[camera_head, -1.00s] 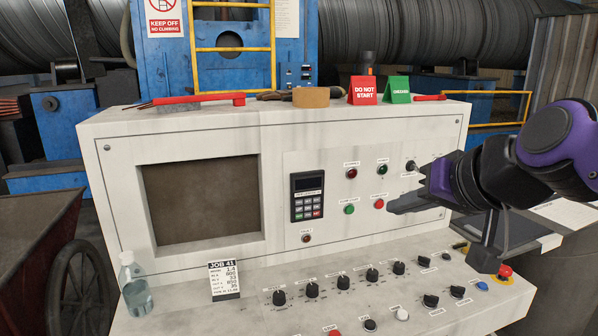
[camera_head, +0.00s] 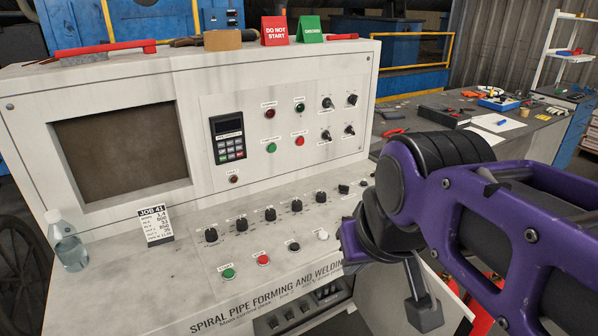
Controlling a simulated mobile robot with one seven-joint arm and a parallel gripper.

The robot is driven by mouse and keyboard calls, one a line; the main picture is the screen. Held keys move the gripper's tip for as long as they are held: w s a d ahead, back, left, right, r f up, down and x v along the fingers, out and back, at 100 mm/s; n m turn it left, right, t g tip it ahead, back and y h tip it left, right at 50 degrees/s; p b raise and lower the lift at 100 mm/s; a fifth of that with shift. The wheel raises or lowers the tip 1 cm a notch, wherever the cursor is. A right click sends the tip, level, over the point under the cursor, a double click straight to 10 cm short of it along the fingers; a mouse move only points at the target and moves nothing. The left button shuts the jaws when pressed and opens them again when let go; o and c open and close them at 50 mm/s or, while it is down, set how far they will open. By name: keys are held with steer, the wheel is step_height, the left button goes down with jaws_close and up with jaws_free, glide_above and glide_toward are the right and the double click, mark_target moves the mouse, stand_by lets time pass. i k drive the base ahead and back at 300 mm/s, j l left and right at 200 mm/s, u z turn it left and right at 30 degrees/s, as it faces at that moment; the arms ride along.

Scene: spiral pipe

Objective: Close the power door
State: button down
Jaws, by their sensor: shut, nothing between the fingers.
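My gripper (camera_head: 353,246) is at the right front corner of the white control console (camera_head: 120,290), low beside its sloped panel. Its purple body shows partly, its fingertips are hidden, and it holds nothing that I can see. A pale panel (camera_head: 376,308) shows below the console's front edge, partly behind my arm. I cannot tell whether it is the power door.
Knobs and buttons line the console's slope, with a bottle (camera_head: 66,243) and a job card (camera_head: 155,224) at left. A red sign (camera_head: 274,30) and a green sign (camera_head: 310,29) stand on top. A cluttered workbench (camera_head: 480,118) is behind my arm.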

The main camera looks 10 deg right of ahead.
mark_target(380, 290)
steer(key=k+j+u, duration=0.1)
steer(key=k+u, duration=0.25)
steer(key=k, duration=0.2)
steer(key=l+u, duration=0.2)
steer(key=u, duration=0.2)
steer(key=l+u, duration=0.15)
steer(key=u, duration=0.25)
steer(key=k+l, duration=0.15)
steer(key=l, duration=0.3)
steer(key=k+l, duration=0.15)
steer(key=l, duration=0.25)
steer(key=k+l, duration=0.15)
steer(key=l, duration=0.3)
steer(key=k+l, duration=0.15)
steer(key=l, duration=0.25)
steer(key=k+l, duration=0.15)
steer(key=l, duration=0.3)
steer(key=k+l, duration=0.15)
steer(key=l, duration=0.3)
steer(key=k+l, duration=0.15)
steer(key=l, duration=0.25)
steer(key=k+l, duration=0.1)
steer(key=l, duration=0.35)
steer(key=j+z, duration=0.35)
steer(key=i+j, duration=0.05)
